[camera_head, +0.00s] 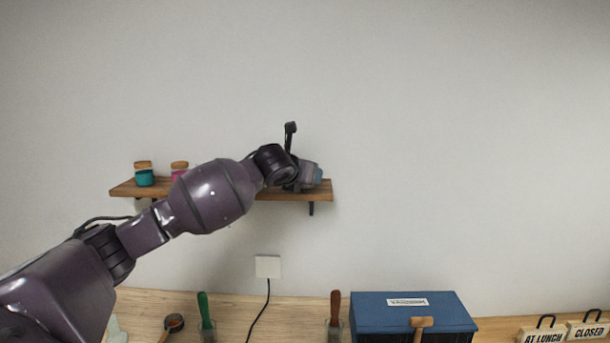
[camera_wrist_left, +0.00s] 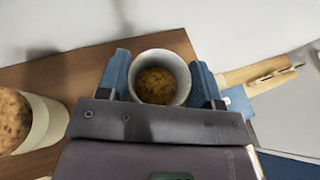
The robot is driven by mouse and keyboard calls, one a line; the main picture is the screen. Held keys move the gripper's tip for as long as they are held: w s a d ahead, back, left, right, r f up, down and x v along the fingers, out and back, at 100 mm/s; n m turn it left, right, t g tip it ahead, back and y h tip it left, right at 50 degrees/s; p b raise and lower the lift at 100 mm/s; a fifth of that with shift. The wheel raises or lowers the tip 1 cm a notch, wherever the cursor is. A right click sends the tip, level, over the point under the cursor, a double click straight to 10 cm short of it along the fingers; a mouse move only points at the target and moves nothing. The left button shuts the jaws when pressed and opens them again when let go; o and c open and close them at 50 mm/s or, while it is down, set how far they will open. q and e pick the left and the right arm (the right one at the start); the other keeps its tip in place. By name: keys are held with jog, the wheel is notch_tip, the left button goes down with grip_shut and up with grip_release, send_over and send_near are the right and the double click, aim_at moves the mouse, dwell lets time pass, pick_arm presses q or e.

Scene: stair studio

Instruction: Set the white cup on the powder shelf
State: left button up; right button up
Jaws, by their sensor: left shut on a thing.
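The white cup (camera_wrist_left: 141,68) sits between the two blue fingertips of my left gripper (camera_wrist_left: 163,82) in the left wrist view. Its mouth faces the camera and a brown, grainy content shows inside. My left gripper is shut on it. In the head view my left gripper (camera_head: 310,176) is at the right part of the wooden shelf (camera_head: 283,196), and the cup is hidden there. The shelf also shows in the left wrist view (camera_wrist_left: 60,76), behind the cup. I cannot tell whether the cup touches the shelf. My right gripper is not in view.
A teal jar (camera_head: 145,178) and a pink jar (camera_head: 179,173), both cork-topped, stand on the shelf's left part. A cork-topped jar (camera_wrist_left: 35,125) is left of my gripper in the wrist view. Below, the counter holds a blue box (camera_head: 400,312), brushes and signs.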

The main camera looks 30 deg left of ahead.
pick_arm(q)
jog(key=o, duration=0.9)
jog(key=shift+f, duration=0.1)
jog(key=b+v, duration=0.2)
jog(key=v, duration=1)
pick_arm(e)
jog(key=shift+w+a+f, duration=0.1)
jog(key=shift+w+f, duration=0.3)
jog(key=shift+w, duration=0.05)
